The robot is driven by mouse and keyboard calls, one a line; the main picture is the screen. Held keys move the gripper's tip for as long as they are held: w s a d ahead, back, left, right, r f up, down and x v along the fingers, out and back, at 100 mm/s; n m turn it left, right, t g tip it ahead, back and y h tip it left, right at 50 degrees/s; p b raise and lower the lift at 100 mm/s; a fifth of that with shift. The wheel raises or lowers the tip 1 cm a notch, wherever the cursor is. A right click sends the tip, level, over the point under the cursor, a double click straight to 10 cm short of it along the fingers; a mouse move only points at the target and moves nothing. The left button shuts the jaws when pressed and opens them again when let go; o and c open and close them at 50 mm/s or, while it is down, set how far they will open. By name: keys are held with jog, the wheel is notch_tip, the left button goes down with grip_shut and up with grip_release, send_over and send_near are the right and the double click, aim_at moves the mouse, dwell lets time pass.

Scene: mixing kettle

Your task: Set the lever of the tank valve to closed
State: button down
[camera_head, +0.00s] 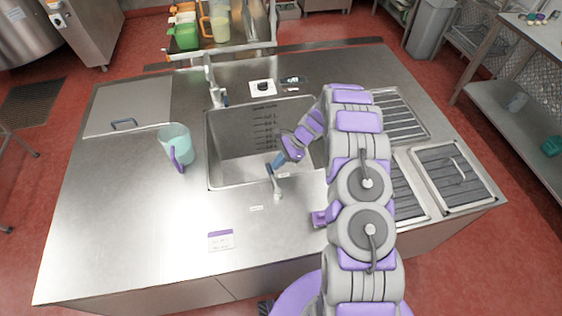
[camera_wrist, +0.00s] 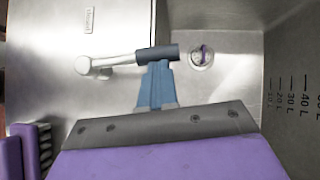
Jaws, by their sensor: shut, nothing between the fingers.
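The tank valve lever (camera_head: 276,184) is a metal arm on the near rim of the sink tank (camera_head: 232,172). In the wrist view the lever (camera_wrist: 125,60) runs from its pivot at left to a dark grip over the tank. My gripper (camera_head: 278,161) is at the grip end. In the wrist view my gripper (camera_wrist: 158,68) is shut, its blue fingertips at the dark grip, seemingly touching it, with nothing between them. A small label plate (camera_wrist: 89,20) is beside the pivot; its text is too small to read surely.
A drain (camera_wrist: 202,56) shows in the tank floor. A pale green pitcher (camera_head: 175,146) stands left of the tank. A faucet (camera_head: 214,85) rises behind it. Grated panels (camera_head: 452,178) lie at right. The counter's front left is mostly clear.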

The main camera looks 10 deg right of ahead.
aim_at(269, 166)
jog(key=a+n+g+p, duration=0.1)
jog(key=a+n+g, duration=0.1)
jog(key=a+n, duration=0.1)
jog(key=shift+w+a+h, duration=0.1)
jog(key=shift+h, duration=0.2)
jog(key=a+n, duration=0.1)
jog(key=s+a+n+g+h+p, duration=0.1)
jog(key=a+n, duration=0.1)
jog(key=a+n+g, duration=0.1)
jog(key=shift+s+a+n+h, duration=0.3)
jog(key=shift+s+a+h, duration=0.05)
jog(key=shift+s+h, duration=0.05)
jog(key=shift+s+a+n+g+p, duration=0.35)
jog(key=shift+a+n+g, duration=0.15)
jog(key=shift+n, duration=0.1)
jog(key=shift+s+a+h, duration=0.4)
jog(key=shift+s+a, duration=0.05)
jog(key=shift+a, duration=0.1)
jog(key=s+n, duration=0.1)
jog(key=s+a+n+h, duration=0.1)
jog(key=shift+a+n+g+h+p, duration=0.1)
jog(key=shift+n+g+h+p, duration=0.2)
jog(key=shift+n+g, duration=0.1)
jog(key=shift+s+a, duration=0.25)
jog(key=shift+s, duration=0.45)
